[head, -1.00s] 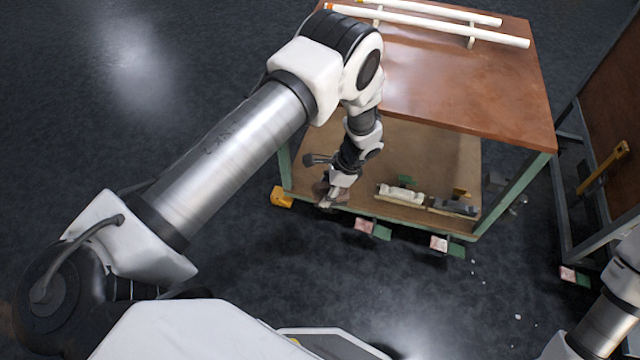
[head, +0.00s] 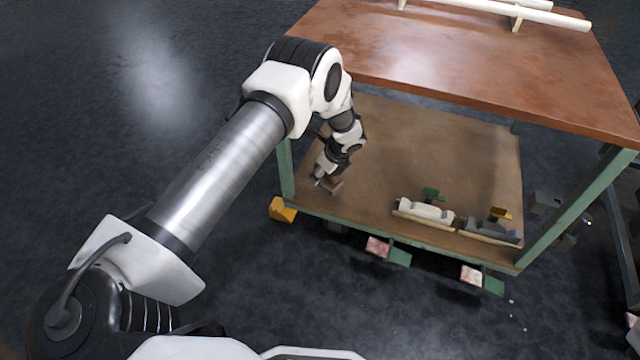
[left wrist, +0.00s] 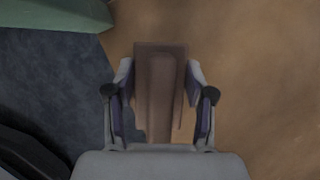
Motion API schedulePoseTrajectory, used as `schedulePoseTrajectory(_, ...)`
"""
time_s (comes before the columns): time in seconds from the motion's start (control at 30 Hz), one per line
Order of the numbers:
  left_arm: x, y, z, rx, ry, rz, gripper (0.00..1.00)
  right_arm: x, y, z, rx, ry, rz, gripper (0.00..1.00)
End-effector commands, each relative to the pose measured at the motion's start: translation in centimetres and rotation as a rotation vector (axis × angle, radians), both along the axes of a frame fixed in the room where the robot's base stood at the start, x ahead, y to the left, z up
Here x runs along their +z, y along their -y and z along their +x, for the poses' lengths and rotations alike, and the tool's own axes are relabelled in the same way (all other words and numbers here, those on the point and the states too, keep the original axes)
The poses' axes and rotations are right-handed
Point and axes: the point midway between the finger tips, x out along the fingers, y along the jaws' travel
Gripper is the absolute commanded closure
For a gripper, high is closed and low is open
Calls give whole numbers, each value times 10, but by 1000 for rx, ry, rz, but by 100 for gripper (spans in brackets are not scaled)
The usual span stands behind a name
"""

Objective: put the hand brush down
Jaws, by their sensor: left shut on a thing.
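The hand brush shows in the left wrist view as a brown block (left wrist: 160,65) between the two fingers. In the head view the brush (head: 333,185) is a small brown shape at the end of my left arm. My left gripper (left wrist: 160,100) is shut on it, over the lower shelf (head: 380,150) of the workbench, near the shelf's front left corner. I cannot tell whether the brush touches the shelf. My right gripper is not in view.
A pale block-like object (head: 425,213) and a dark one (head: 490,230) sit at the shelf's front right. The wooden benchtop (head: 460,55) overhangs the shelf, with white tubes (head: 510,12) on it. A green leg (head: 286,168) stands close left. The shelf's middle is bare.

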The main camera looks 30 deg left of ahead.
Motion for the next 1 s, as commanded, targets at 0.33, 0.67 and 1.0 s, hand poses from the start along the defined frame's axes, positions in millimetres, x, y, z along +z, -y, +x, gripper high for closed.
schedulePoseTrajectory(0.33,-39,-19,10,0,0,0,74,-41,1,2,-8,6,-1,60)
schedulePoseTrajectory(0.67,-39,-18,10,0,0,0,79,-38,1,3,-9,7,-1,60)
schedulePoseTrajectory(1.0,-40,-18,10,1,0,-1,21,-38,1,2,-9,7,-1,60)
